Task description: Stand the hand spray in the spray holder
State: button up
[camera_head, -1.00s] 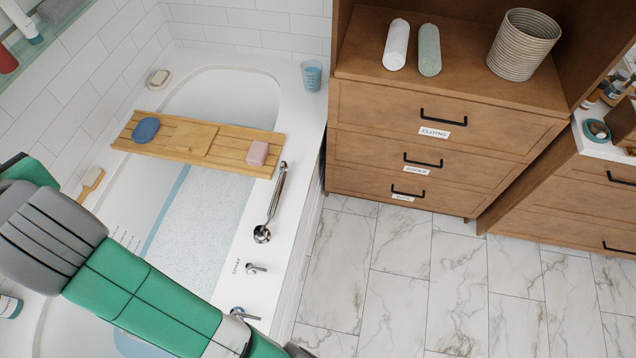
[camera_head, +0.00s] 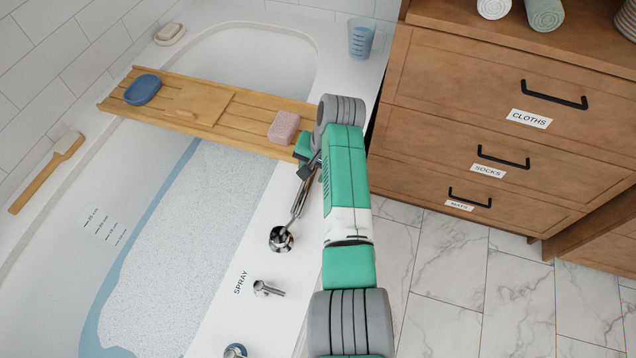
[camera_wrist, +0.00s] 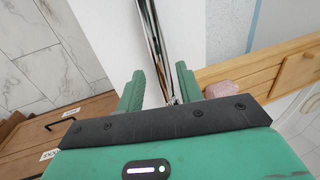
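The chrome hand spray (camera_head: 299,201) lies along the tub's white rim. Its far end is partly hidden by my gripper (camera_head: 304,162), and its near end meets a round chrome piece. In the wrist view, the spray (camera_wrist: 155,35) runs between the two green fingers of my gripper (camera_wrist: 160,72). The fingers are apart, with a gap visible on both sides of the spray. Nearer on the rim, beside the printed word SPRAY, is a small chrome fitting (camera_head: 268,289), seemingly the spray holder. I cannot tell its exact shape.
A wooden bath tray (camera_head: 235,115) spans the tub, holding a blue dish (camera_head: 142,89) and pink soap (camera_head: 284,127). A blue cup (camera_head: 361,38) stands on the far rim corner. A drawer cabinet (camera_head: 450,90) stands right. Another chrome fitting (camera_head: 235,350) is at the near rim.

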aim_at(306, 186)
jog(key=shift+b+x, duration=0.35)
jog(key=shift+x, duration=0.75)
jog(key=b+x, duration=0.2)
jog(key=x, duration=0.1)
jog(key=b+x, duration=0.2)
jog(key=shift+s+d+f, duration=0.1)
jog(key=shift+s+f, duration=0.05)
jog(key=shift+s, duration=0.15)
jog(key=shift+w, duration=0.1)
grip_shut()
